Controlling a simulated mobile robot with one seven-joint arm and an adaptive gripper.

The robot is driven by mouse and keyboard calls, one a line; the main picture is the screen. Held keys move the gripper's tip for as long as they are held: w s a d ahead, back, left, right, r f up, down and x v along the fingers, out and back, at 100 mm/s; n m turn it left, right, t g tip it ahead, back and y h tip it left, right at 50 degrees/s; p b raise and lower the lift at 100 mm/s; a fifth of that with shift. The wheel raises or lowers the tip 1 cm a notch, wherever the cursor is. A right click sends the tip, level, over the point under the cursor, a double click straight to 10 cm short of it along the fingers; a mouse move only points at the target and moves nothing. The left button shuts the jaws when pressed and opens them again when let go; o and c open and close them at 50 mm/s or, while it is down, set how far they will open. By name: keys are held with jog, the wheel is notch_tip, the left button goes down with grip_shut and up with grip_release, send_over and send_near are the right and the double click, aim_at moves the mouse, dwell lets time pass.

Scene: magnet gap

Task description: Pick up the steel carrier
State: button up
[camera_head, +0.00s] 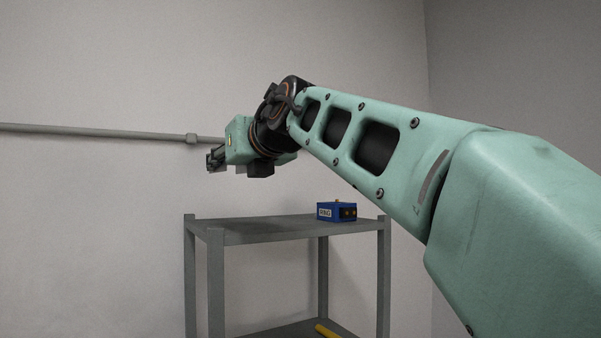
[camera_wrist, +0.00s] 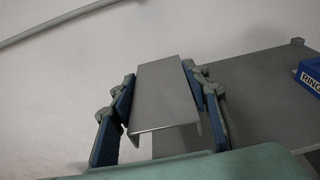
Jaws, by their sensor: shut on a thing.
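The steel carrier (camera_wrist: 163,95) is a grey metal piece with a flat top and a bent-down edge. In the wrist view it sits between the two blue-padded fingers of my gripper (camera_wrist: 160,108), which is shut on it. In the head view my gripper (camera_head: 214,158) is raised above the left part of the grey shelf stand, near the wall. The carrier cannot be made out clearly in the head view.
The grey shelf stand (camera_head: 270,231) stands below, its top mostly bare. A blue box marked "RING" (camera_head: 336,212) sits at its right; it also shows in the wrist view (camera_wrist: 311,75). A yellow object (camera_head: 326,331) lies on the lower shelf. A pipe (camera_head: 100,131) runs along the wall.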

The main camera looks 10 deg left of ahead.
jog(key=shift+s+a+r+b, duration=0.15)
jog(key=shift+s+r+b, duration=0.15)
jog(key=shift+s+b, duration=0.65)
jog(key=shift+b, duration=0.2)
jog(key=shift+s+a+r+b, duration=0.15)
jog(key=shift+s+r+b, duration=0.35)
jog(key=shift+s+b, duration=0.35)
jog(key=shift+s, duration=0.1)
